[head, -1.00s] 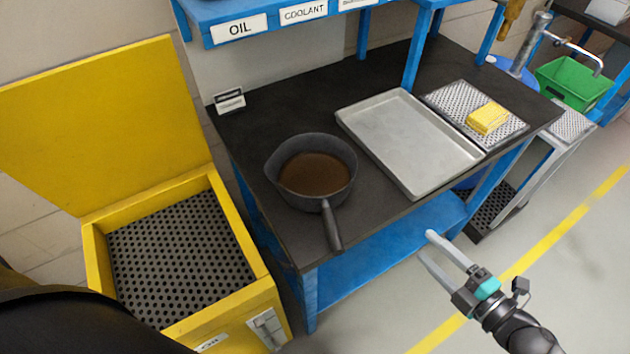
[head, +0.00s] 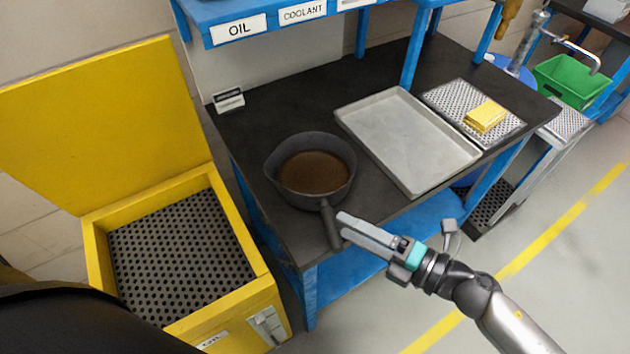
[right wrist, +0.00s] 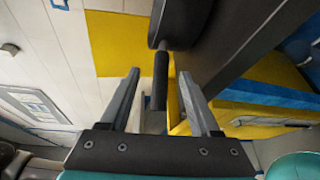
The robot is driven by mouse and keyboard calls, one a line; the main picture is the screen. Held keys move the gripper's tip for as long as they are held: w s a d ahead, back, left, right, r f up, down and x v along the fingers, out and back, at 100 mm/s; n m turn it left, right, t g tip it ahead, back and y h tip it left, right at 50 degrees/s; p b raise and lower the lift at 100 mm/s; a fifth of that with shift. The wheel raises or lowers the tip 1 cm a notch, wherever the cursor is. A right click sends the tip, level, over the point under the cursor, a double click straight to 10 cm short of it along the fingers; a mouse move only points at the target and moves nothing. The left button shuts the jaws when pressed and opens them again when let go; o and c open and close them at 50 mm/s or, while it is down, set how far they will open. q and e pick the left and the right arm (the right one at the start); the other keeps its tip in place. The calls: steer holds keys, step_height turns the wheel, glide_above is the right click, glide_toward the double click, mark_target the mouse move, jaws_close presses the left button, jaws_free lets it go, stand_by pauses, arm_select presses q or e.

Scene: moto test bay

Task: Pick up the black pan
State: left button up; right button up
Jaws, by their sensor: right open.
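The black pan (head: 322,152) sits on the dark workbench top and holds a brown liquid. The pan body (right wrist: 180,20) is at the top of that view. My left gripper is not in view.
A grey metal tray (head: 371,114) lies right of the pan, beside a perforated plate (head: 447,97) with a yellow sponge (head: 485,117). A small sign (head: 229,100) stands at the back left. An open yellow bin (head: 98,262) stands left of the bench.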

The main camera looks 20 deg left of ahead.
mark_target(329, 216)
steer(key=shift+x, duration=2.6)
steer(key=shift+f, duration=0.1)
jaws_close()
